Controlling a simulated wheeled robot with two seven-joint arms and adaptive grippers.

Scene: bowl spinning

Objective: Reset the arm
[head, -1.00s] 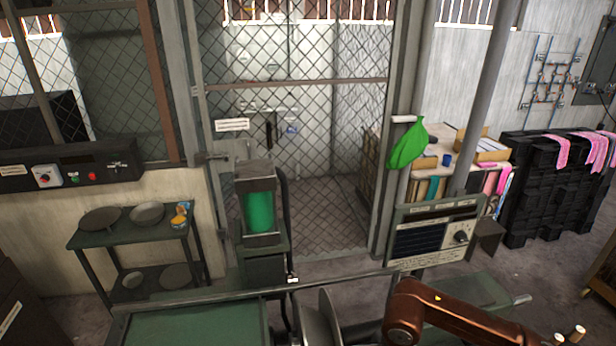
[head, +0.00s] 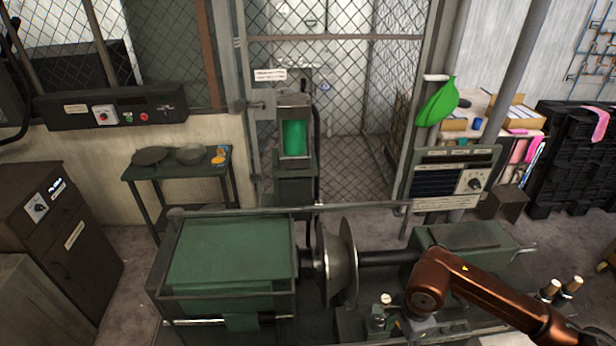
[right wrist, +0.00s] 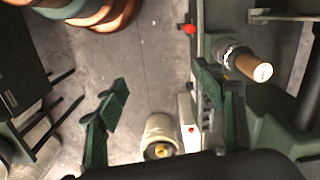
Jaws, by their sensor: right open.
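My right arm (head: 470,289), copper-brown, reaches in from the lower right of the head view, over the front of the spinning machine (head: 215,255). Its gripper is mostly hidden at the bottom edge there. A dished metal bowl form (head: 343,262) sits on the machine's spindle, left of the arm. My left gripper is not in view.
Wooden-tipped handles (head: 560,289) stand right of my arm; one also shows close to the right finger in the wrist view (right wrist: 248,66). A side table (head: 178,172) holds round pans. A dark cabinet (head: 65,225) stands at left, and a mesh gate (head: 360,130) behind.

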